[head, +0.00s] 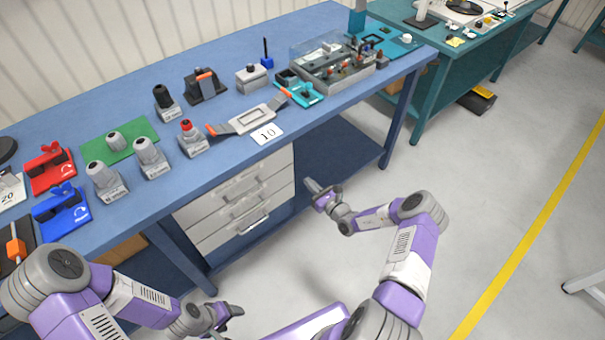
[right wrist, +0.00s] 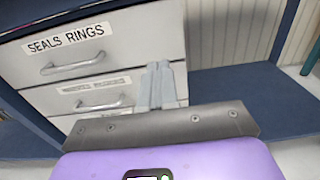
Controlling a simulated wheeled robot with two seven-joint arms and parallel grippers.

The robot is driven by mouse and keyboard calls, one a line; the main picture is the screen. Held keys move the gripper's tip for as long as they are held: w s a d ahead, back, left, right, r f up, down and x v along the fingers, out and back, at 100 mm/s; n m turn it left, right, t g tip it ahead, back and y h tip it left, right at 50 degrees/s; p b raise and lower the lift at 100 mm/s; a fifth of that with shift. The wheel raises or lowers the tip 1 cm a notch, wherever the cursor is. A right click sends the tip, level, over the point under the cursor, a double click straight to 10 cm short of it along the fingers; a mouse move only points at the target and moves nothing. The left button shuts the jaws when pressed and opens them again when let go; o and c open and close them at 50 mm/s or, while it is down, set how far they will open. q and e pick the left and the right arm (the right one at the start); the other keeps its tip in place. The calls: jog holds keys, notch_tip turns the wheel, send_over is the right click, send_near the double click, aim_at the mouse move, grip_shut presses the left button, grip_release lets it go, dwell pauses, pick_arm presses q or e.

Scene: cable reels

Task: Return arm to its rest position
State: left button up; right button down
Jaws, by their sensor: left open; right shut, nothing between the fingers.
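My right gripper (head: 314,187) is in front of the blue workbench, beside the white drawers, below the level of the bench top. In the right wrist view its two grey fingers (right wrist: 158,88) are together with nothing between them. My left gripper (head: 232,311) is low at the bottom of the head view, in front of the bench. It is open, and no object shows in it. My right arm is bent, with its elbow out to the right over the open floor.
The blue workbench (head: 225,108) carries several grey fittings, a green mat (head: 131,147), red and blue fixtures and a clear-sided box (head: 340,80). White drawers (head: 236,195) with handles stand beneath it. A teal bench (head: 455,45) stands behind.

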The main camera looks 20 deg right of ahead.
jog(key=shift+s+d, duration=0.1)
jog(key=shift+s, duration=0.25)
jog(key=s+a+f+n+g+y, duration=0.1)
jog(key=s+a+n+g+y, duration=0.35)
jog(key=a, duration=0.55)
jog(key=s+a+f+n+g+y, duration=0.25)
jog(key=s+a+n+g, duration=0.3)
jog(key=a, duration=0.45)
jog(key=s+a+n+g+h, duration=0.1)
jog(key=s+n+g+h, duration=0.5)
jog(key=s+n, duration=1.3)
jog(key=shift+s+a+n+g+h, duration=0.2)
jog(key=shift+a+n+g+h, duration=0.2)
jog(key=shift+n+h, duration=0.3)
jog(key=shift+f, duration=0.1)
